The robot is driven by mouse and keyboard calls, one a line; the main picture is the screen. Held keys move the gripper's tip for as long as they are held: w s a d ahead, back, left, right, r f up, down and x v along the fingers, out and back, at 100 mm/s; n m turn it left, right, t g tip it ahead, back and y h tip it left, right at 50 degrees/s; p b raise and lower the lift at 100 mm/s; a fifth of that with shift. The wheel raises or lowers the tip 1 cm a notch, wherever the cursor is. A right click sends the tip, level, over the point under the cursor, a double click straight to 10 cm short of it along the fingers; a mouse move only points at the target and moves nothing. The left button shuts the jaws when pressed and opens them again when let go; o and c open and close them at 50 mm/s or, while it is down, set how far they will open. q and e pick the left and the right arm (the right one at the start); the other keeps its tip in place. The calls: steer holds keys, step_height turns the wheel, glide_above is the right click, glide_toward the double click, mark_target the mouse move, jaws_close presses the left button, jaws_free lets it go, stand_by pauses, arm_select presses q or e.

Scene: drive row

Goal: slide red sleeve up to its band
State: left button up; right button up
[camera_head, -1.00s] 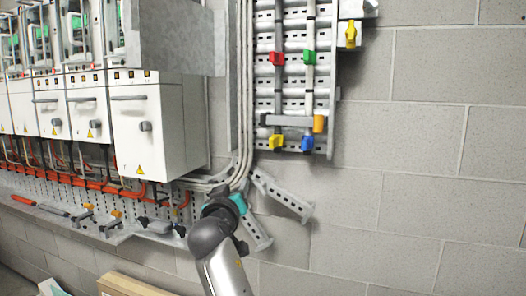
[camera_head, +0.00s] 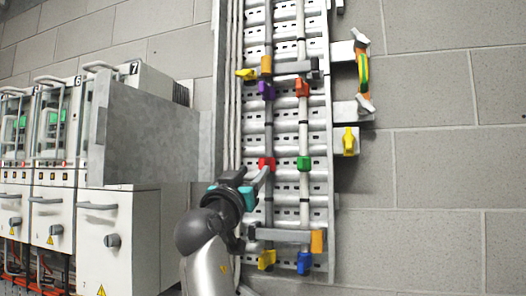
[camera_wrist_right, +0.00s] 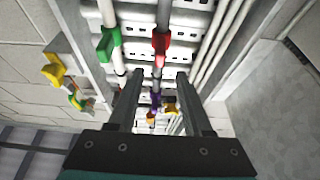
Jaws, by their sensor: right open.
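The red sleeve (camera_head: 266,163) sits on the left upright rod of the perforated panel. My right gripper (camera_head: 258,180) is at that rod, just below and left of the sleeve. In the right wrist view, the right gripper (camera_wrist_right: 159,76) has its two fingers apart with nothing clamped. The red sleeve (camera_wrist_right: 161,41) shows beyond the fingertips there, in line with the gap. A pinkish-red stretch (camera_wrist_right: 159,61) of rod lies on the sleeve's purple-sleeve side; I cannot tell whether it is the band. My left gripper is not in view.
A green sleeve (camera_head: 304,163) is on the neighbouring right rod. A purple sleeve (camera_head: 266,90) is higher on the left rod. A grey crossbar (camera_head: 285,235) with an orange end lies below. A yellow piece (camera_head: 349,141) sticks out right; a metal cabinet (camera_head: 150,135) stands left.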

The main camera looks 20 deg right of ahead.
mark_target(261, 162)
steer(key=p+x, duration=0.3)
steer(key=x, duration=0.3)
steer(key=shift+w+d+r+p, duration=0.15)
steer(key=shift+w+p, duration=0.05)
steer(key=shift+p, duration=0.15)
steer(key=shift+p+x, duration=0.4)
steer(key=shift+x, duration=0.45)
steer(key=shift+c, duration=0.2)
jaws_close()
